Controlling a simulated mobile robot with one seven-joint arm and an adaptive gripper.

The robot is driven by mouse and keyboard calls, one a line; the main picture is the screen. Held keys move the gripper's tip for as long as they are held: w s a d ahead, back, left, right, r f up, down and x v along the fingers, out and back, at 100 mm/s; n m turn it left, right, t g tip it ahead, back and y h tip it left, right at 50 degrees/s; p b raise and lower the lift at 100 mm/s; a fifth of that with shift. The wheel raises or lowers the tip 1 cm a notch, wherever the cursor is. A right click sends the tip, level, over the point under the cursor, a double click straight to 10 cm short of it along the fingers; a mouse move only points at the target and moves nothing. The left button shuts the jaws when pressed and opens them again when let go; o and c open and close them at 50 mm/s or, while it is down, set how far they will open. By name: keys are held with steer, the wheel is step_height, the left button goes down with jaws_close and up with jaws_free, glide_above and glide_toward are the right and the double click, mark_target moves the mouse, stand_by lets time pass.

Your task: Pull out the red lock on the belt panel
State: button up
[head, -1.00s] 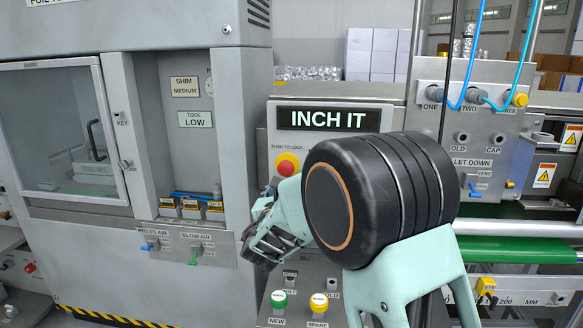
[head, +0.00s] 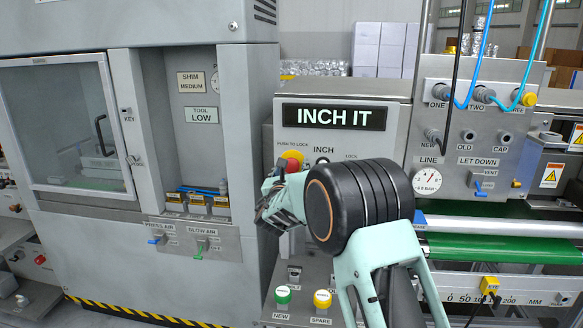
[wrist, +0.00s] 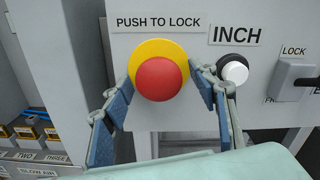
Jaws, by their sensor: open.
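The red lock (head: 292,162) is a round red mushroom button on a yellow collar, on the grey belt panel (head: 372,150) under the "INCH IT" sign. In the wrist view the red button (wrist: 162,79) fills the upper middle, below the words "PUSH TO LOCK". My gripper (head: 278,190) is at the panel, just below and in front of the button, covering part of it in the head view. In the wrist view my gripper (wrist: 163,88) is open, with one blue-padded finger on each side of the button. I cannot tell whether the fingers touch it.
A black-and-white INCH button (wrist: 235,70) sits close to the right finger. A grey LOCK switch (wrist: 294,80) with a dark lever is farther right. Green (head: 282,295) and yellow (head: 322,299) buttons stand below. The press cabinet (head: 90,130) is at the left.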

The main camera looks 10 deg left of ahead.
steer(key=shift+w, duration=0.15)
jaws_close()
steer(key=shift+s+f+b, duration=0.15)
steer(key=shift+s+b, duration=0.05)
steer(key=shift+b, duration=0.1)
steer(key=shift+s+b, duration=0.75)
jaws_free()
steer(key=shift+s, duration=0.1)
